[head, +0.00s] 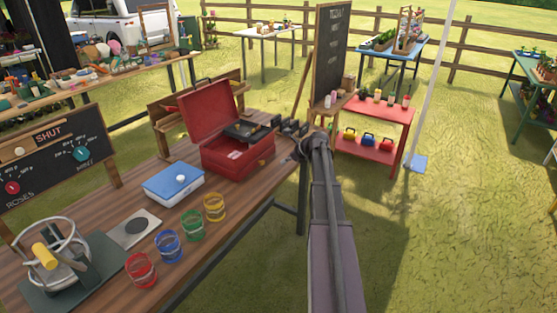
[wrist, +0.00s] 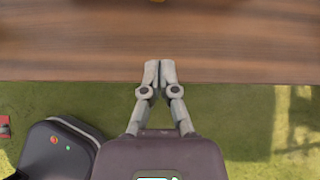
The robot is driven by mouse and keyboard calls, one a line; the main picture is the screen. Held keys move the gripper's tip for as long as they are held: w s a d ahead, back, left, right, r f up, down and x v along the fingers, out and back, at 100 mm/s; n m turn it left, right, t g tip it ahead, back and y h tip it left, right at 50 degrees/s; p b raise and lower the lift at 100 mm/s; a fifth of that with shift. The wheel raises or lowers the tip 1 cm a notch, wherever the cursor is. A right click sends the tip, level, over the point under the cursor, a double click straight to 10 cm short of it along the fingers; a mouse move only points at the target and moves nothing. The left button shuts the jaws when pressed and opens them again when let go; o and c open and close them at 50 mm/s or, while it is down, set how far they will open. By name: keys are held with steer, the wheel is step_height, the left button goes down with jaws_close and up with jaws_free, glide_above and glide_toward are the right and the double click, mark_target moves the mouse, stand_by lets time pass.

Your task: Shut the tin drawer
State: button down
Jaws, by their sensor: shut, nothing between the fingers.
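No part is clearly recognisable as the tin drawer. A red metal box (head: 238,160) stands on the wooden table with its lid (head: 196,110) raised and a dark tray (head: 246,132) inside. In front of it sits a low blue-and-white box (head: 174,182) with a white knob on top; I cannot tell whether it has a drawer. My gripper (head: 281,124) is beside the red box's right end, past the table's edge in the picture. In the wrist view my gripper (wrist: 153,72) is shut and empty, its fingertips over the table's edge.
The wooden table (head: 100,203) also holds red, blue, green and yellow banded jars (head: 168,246), a grey plate (head: 135,229) and a glass vessel (head: 55,248). A chalkboard (head: 52,158) stands at left. A red shelf (head: 372,128) stands beyond my arm. Open grass lies to the right.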

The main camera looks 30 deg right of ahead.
steer(key=shift+p+v, duration=1.05)
steer(key=shift+v, duration=0.9)
